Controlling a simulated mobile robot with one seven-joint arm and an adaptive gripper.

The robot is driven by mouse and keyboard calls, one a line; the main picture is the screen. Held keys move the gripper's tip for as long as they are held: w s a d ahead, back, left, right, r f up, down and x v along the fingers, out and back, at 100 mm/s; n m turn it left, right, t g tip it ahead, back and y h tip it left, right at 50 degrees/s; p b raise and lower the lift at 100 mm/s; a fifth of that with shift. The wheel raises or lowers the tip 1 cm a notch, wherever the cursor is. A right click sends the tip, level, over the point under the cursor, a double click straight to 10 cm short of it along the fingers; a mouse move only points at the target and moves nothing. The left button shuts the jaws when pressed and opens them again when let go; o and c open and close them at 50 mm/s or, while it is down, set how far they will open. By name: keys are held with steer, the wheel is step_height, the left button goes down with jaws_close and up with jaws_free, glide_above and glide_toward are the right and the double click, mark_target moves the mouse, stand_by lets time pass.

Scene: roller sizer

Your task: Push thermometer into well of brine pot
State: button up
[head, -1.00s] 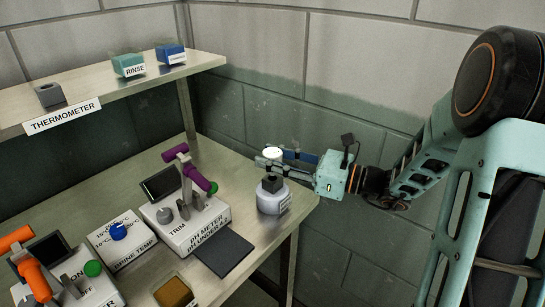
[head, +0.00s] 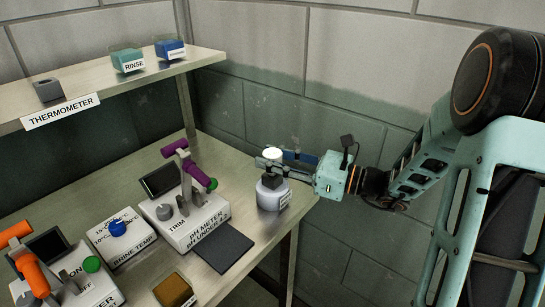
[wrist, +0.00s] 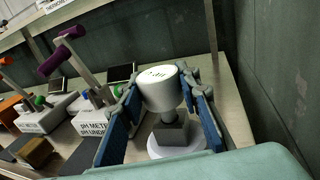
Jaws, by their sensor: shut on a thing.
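The thermometer (head: 273,155) has a white round head, and my gripper (wrist: 164,105) is shut on it, with a blue-padded finger on each side. The brine pot (head: 270,194) is a pale round pot with a dark grey block on top, standing near the right end of the bench. It also shows in the wrist view (wrist: 158,148) directly below the thermometer. The thermometer's narrow neck meets the dark block (wrist: 172,130); how deep its lower end sits is hidden.
The pH meter (head: 190,222) with its purple lever stands left of the pot, with a dark mat (head: 222,248) in front. The brine temp box (head: 122,238) is further left. The shelf (head: 95,95) holds an empty grey thermometer holder (head: 48,90). A wall stands close behind the pot.

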steer(key=shift+f+b, duration=0.75)
steer(key=shift+f, duration=0.55)
steer(key=o, duration=1.2)
steer(key=shift+o, duration=0.2)
steer(key=v, duration=1.2)
steer(key=shift+a, duration=0.15)
